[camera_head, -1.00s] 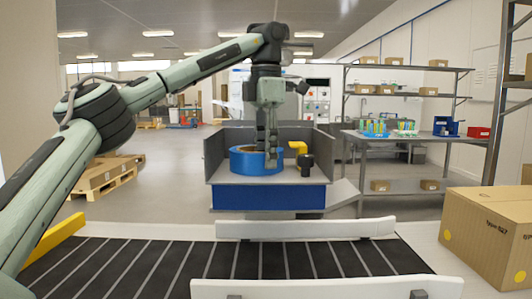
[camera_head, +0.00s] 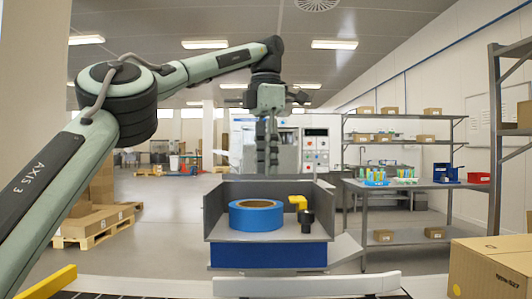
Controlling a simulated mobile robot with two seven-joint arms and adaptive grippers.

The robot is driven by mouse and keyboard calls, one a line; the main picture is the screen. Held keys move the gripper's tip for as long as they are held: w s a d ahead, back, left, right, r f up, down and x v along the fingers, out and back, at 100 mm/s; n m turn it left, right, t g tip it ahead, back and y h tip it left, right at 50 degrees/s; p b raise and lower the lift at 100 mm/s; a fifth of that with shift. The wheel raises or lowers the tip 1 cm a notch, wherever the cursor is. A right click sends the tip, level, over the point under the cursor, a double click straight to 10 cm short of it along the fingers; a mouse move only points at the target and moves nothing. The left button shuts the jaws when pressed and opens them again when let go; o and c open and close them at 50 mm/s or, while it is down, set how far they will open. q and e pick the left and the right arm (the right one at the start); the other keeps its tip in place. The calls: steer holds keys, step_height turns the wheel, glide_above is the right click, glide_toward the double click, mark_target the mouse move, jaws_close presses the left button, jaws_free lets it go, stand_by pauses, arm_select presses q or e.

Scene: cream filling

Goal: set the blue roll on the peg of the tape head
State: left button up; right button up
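The blue roll (camera_head: 256,216) lies flat in an open grey bin with a blue front (camera_head: 268,256), its pale core facing up. My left gripper (camera_head: 267,172) points down above the back of the roll, apart from it. Its dark fingers are small and seen edge-on, so their opening is unclear. A yellow piece (camera_head: 298,202) and a black knob-like part (camera_head: 306,219) stand to the right of the roll. I cannot make out the tape head or its peg for certain. My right gripper is not in view.
A pale rail (camera_head: 307,284) crosses in front of the bin. A cardboard box (camera_head: 492,268) stands at the lower right. A white machine (camera_head: 318,150) stands behind. Shelving and a bench (camera_head: 408,186) with small parts are at the right.

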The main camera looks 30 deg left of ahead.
arm_select(q)
steer(key=shift+r, duration=1.05)
steer(key=shift+s+f, duration=0.1)
